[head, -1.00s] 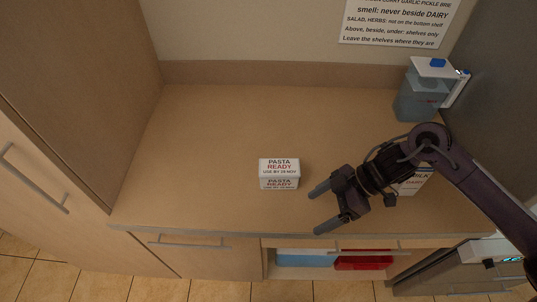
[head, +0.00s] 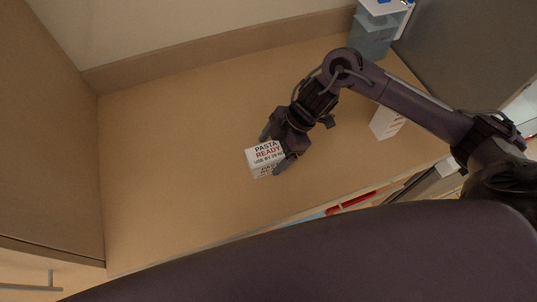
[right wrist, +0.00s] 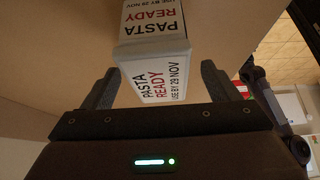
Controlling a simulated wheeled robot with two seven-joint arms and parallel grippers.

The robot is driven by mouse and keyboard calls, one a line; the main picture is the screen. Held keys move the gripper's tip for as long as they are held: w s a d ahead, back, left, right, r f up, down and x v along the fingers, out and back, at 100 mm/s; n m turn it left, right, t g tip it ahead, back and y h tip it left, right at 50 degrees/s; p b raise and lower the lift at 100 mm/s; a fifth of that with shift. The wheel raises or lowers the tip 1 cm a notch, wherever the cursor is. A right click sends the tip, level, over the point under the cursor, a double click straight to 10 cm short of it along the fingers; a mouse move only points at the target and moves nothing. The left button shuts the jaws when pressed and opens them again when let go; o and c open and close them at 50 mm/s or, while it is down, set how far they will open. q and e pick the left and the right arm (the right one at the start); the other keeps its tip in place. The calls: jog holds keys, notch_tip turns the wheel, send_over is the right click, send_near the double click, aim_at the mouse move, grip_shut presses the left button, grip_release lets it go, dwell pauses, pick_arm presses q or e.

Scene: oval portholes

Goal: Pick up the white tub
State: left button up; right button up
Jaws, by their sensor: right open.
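The white tub (head: 262,156), labelled "PASTA READY, USE BY 29 NOV", stands on the wooden counter in the head view. My right gripper (head: 275,151) is at the tub, with one finger beyond it and one on its near right side. In the right wrist view the tub (right wrist: 156,78) sits between the two open fingers (right wrist: 158,88), with a gap showing on the right. I cannot tell whether a finger touches it. My left gripper is not in view.
A white carton (head: 387,122) stands right of my gripper on the counter (head: 180,170). A grey-blue jug-like container (head: 372,36) is at the back right. A tall wooden cabinet (head: 45,130) bounds the left. The counter left of the tub is clear.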

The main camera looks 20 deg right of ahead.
jog(key=p+x, duration=0.1)
jog(key=x, duration=0.3)
jog(key=shift+w, duration=0.15)
jog(key=shift+f, duration=0.15)
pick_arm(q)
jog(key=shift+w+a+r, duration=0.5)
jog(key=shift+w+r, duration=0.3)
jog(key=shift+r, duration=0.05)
pick_arm(e)
jog(key=c, duration=1.3)
